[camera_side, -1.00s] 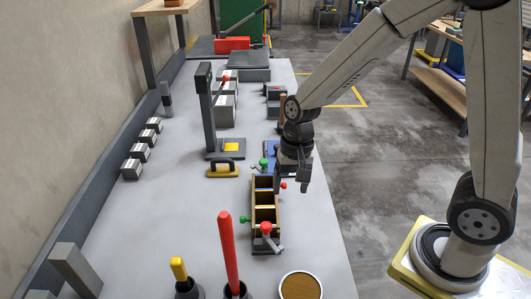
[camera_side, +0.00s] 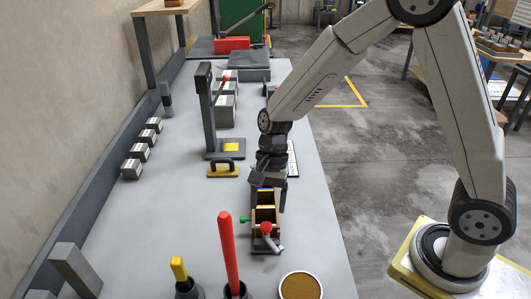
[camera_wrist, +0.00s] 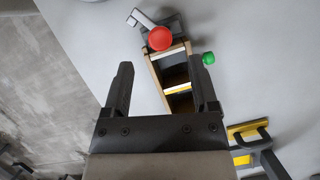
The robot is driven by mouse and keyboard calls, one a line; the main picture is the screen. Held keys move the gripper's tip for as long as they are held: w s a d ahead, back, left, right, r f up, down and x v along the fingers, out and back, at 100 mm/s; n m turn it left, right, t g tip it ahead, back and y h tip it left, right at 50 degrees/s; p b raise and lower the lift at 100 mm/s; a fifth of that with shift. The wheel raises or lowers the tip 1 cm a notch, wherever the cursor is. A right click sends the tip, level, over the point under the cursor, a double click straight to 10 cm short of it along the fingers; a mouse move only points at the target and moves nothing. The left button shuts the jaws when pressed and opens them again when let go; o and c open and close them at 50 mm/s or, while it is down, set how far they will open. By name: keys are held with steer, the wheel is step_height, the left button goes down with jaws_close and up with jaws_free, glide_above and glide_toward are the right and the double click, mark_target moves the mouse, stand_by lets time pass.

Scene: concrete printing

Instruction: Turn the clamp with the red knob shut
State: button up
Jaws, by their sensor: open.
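The clamp with the red knob (camera_side: 265,227) sits at the near end of a narrow wooden mould (camera_side: 256,217) on the bench. Its round red knob also shows in the wrist view (camera_wrist: 160,38), beside a grey lever arm (camera_wrist: 139,17). I cannot tell whether the clamp is shut. A green knob (camera_side: 244,219) sticks out from the mould's left side. My gripper (camera_side: 269,191) is over the mould's far part, which it hides. In the wrist view my gripper (camera_wrist: 160,68) is open and empty, its fingers apart, with the red knob ahead of the fingertips.
A red upright handle (camera_side: 228,250), a yellow-handled tool (camera_side: 180,272) and a round brown-filled bowl (camera_side: 300,286) stand near the front. A yellow float (camera_side: 222,169) and a tall grey stand (camera_side: 207,110) are left of my gripper.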

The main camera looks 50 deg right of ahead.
mark_target(265, 224)
steer(key=shift+x, duration=2.4)
jaws_close()
steer(key=shift+n, duration=0.4)
steer(key=n+h, duration=0.1)
steer(key=n, duration=0.1)
steer(key=n+g, duration=0.1)
steer(key=n, duration=0.2)
steer(key=shift+w+a+h, duration=0.1)
steer(key=shift+w+h, duration=0.05)
steer(key=shift+h, duration=0.25)
steer(key=n+h, duration=0.1)
steer(key=n, duration=0.2)
steer(key=n+g+h, duration=0.1)
steer(key=n, duration=0.1)
steer(key=shift+a+n, duration=0.15)
steer(key=shift+n, duration=0.25)
